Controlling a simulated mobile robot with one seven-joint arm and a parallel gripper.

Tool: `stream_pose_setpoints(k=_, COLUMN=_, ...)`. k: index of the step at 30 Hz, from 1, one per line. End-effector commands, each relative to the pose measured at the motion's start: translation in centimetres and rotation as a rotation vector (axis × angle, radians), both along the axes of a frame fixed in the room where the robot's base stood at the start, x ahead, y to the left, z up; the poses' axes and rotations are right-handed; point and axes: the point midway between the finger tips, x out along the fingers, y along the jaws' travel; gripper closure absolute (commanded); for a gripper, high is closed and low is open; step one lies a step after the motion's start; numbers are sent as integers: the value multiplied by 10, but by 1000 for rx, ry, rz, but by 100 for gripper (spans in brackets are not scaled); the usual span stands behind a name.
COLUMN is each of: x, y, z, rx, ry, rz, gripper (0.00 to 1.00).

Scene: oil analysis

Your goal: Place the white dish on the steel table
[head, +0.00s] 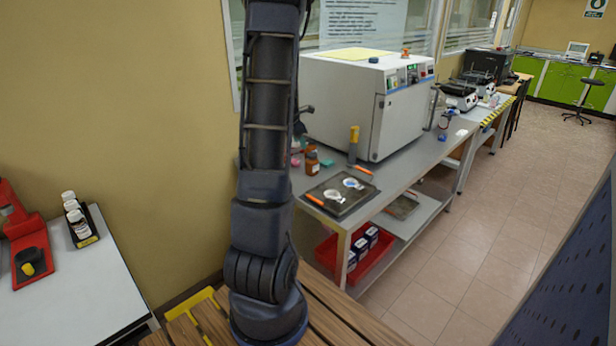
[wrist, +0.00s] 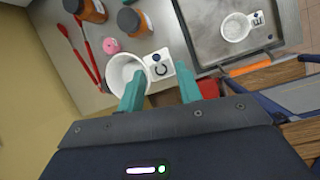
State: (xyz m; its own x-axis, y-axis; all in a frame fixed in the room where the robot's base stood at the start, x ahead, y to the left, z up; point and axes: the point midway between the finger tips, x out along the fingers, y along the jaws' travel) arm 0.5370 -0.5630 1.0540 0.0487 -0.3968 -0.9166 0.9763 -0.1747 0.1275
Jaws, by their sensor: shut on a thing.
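In the wrist view, a white dish (wrist: 117,75) with a flat tab marked "C" is at my gripper (wrist: 160,70). The teal fingers are on either side of the tab, and the left finger covers part of the dish's rim. The dish appears upright over the steel table (wrist: 178,32), beside a dark tray. I cannot tell whether it touches the table. The steel table (head: 408,166) also shows in the head view. There my own arm hides the gripper and the held dish.
The dark tray (wrist: 205,50) holds a white dish (wrist: 235,27) marked "E". Brown jars (wrist: 132,21), a pink object (wrist: 112,46) and red tongs (wrist: 78,50) lie near the held dish. In the head view, a white cabinet (head: 345,100) stands behind. The table's front right is clear.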

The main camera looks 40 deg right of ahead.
Motion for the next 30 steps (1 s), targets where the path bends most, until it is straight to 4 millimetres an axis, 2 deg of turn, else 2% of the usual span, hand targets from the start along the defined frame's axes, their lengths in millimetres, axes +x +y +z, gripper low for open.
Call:
stream_pose_setpoints(k=18, x=1, y=2, z=-131, rx=4, ry=4, rz=3, gripper=100)
stream_pose_setpoints(k=30, x=1, y=2, z=-169, rx=4, ry=3, rz=3, gripper=100)
